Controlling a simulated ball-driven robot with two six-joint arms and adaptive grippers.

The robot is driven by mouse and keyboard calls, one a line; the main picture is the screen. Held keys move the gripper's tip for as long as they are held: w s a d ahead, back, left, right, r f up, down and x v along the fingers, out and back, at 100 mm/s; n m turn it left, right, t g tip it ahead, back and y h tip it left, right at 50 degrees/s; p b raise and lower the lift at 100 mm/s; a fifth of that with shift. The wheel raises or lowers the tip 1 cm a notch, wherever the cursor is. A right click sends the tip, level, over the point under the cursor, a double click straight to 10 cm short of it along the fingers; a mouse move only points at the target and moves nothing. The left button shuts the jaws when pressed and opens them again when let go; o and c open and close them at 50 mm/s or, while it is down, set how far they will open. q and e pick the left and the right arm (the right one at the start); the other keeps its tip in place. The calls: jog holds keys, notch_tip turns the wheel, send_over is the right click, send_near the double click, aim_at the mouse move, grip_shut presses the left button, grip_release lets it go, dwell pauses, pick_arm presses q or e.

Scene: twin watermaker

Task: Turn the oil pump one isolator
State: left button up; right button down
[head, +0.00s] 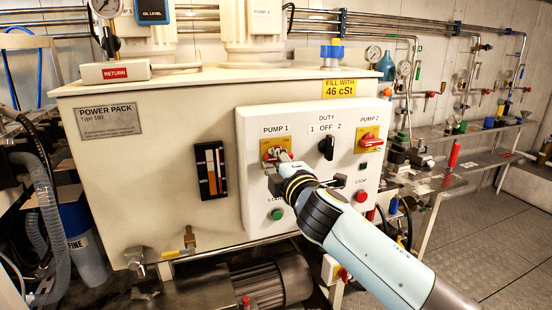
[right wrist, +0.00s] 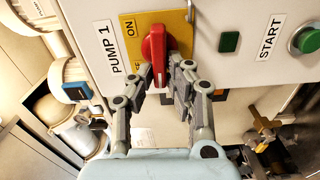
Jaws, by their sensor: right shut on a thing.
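The pump one isolator is a red rotary handle on a yellow plate (head: 266,145) under the PUMP 1 label on the white control panel (head: 250,200). The right wrist view shows the red handle (right wrist: 156,45) close up, with ON printed on the yellow plate (right wrist: 131,27). My right gripper (right wrist: 159,77) is shut on the handle, with one finger on each side of it. In the head view my right gripper (head: 281,160) covers much of the isolator. My left gripper is not in view.
The DUTY switch (head: 326,147) and the red pump two isolator (head: 370,140) are to the right on the panel. A green start button (head: 277,214) and a red stop button (head: 361,196) sit below. A level gauge (head: 211,171) is to the left.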

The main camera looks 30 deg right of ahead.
jog(key=shift+f+n, duration=0.15)
jog(key=shift+n, duration=0.35)
jog(key=c, duration=1.3)
grip_release()
jog(key=shift+a, duration=0.1)
jog(key=shift+s, duration=0.1)
jog(key=v, duration=1.1)
jog(key=shift+s, duration=0.4)
jog(key=shift+f, duration=0.1)
